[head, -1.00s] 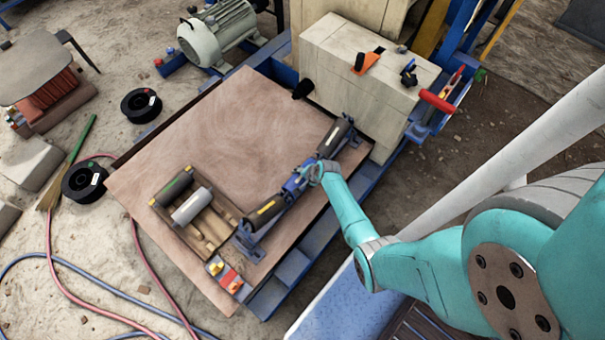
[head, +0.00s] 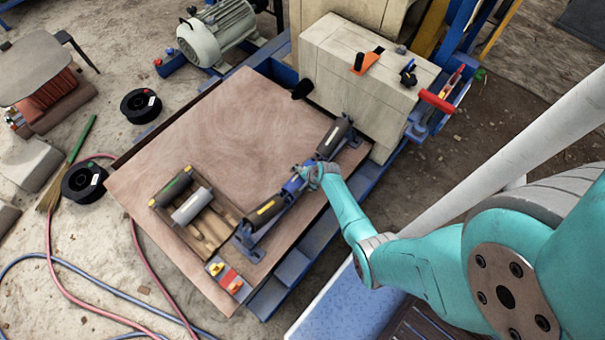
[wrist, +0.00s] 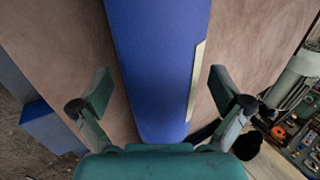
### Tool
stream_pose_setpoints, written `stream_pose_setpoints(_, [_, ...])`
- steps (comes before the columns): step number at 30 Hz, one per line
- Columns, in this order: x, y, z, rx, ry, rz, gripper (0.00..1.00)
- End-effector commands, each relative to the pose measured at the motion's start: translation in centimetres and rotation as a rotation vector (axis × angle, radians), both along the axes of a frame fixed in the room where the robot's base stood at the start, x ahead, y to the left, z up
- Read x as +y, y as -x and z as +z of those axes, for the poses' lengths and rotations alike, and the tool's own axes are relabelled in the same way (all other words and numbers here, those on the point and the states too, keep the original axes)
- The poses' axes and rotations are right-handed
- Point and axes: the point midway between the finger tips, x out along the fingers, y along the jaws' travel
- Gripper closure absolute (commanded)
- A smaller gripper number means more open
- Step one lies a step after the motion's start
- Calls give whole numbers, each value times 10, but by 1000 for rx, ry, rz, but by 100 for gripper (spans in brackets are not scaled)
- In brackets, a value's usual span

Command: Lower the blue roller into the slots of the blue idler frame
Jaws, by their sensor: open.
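The blue roller (head: 292,186) lies in the middle of the blue idler frame (head: 247,242), between two dark rollers with yellow stripes. My gripper (head: 310,177) is at its right end in the head view and covers part of it. In the wrist view the blue roller (wrist: 155,65) with a pale stripe runs between the fingers of my gripper (wrist: 160,90). The fingers are open, with a gap on both sides. The slots are hidden, so I cannot tell how fully the roller is seated.
The frame stands on a brown board (head: 250,120). A wooden tray (head: 207,240) with a black and a grey roller lies at its left. A red switch box (head: 229,279) sits near the front edge. A beige crusher housing (head: 350,85) stands behind the right end.

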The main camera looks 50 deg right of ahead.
Motion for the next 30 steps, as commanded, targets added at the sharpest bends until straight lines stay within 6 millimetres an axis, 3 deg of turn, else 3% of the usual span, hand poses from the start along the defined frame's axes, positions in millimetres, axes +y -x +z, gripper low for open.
stream_pose_setpoints(8, [0,7,11,-2,-1,-1,0])
stream_pose_setpoints(30, [-3,54,99,-2,1,-2,0])
